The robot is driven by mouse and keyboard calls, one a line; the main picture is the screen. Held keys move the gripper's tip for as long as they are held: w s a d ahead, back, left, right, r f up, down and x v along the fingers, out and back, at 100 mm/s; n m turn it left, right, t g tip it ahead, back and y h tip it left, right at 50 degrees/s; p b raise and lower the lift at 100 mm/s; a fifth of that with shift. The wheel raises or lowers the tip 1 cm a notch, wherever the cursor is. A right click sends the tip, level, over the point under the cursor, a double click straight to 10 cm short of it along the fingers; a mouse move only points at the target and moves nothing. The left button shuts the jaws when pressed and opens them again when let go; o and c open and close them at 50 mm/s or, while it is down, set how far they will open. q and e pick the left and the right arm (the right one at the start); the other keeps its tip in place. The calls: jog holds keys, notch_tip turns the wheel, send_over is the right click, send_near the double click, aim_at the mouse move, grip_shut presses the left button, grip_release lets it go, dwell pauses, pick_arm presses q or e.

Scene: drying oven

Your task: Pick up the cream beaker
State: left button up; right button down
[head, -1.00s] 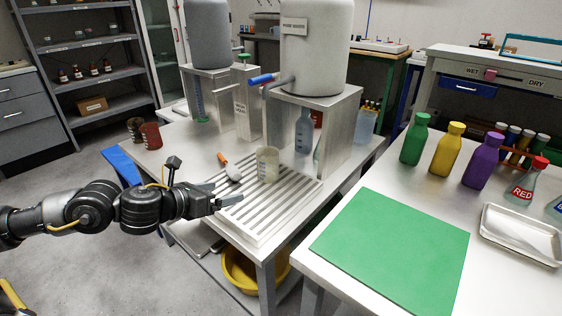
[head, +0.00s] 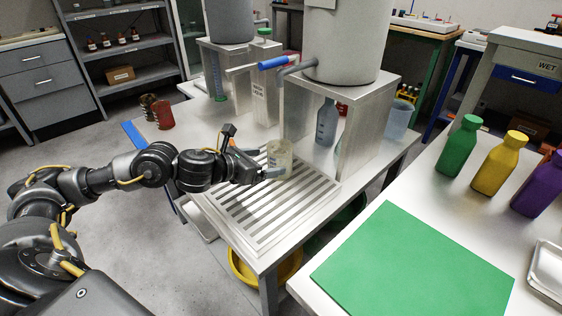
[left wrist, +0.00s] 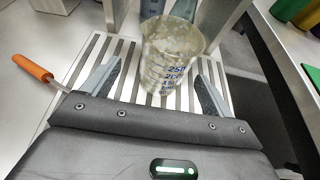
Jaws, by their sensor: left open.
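The cream beaker (head: 280,156) stands upright on the slatted white rack at its back edge, near the metal stand. In the left wrist view the beaker (left wrist: 172,55) is a clear cup with blue volume marks and cream-coloured contents. My left gripper (head: 273,164) is open, low over the rack, with its fingers reaching to the beaker. In the left wrist view the fingers (left wrist: 158,78) lie on either side of the beaker, with a gap on the left; contact on the right cannot be told. My right gripper is not in view.
The slatted rack (head: 252,235) lies under the gripper. The metal stand (head: 362,130) with a large grey tank (head: 343,45) rises just behind. An orange-handled tool (left wrist: 33,69) lies left of the gripper. A green mat (head: 412,262) covers part of the right table.

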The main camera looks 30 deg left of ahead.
aim_at(281, 142)
pick_arm(q)
jog(key=shift+d+x, duration=0.2)
jog(key=shift+x, duration=1.3)
jog(key=shift+d+x, duration=0.15)
jog(key=shift+x, duration=1.3)
jog(key=shift+f, duration=0.1)
jog(key=c, duration=1.2)
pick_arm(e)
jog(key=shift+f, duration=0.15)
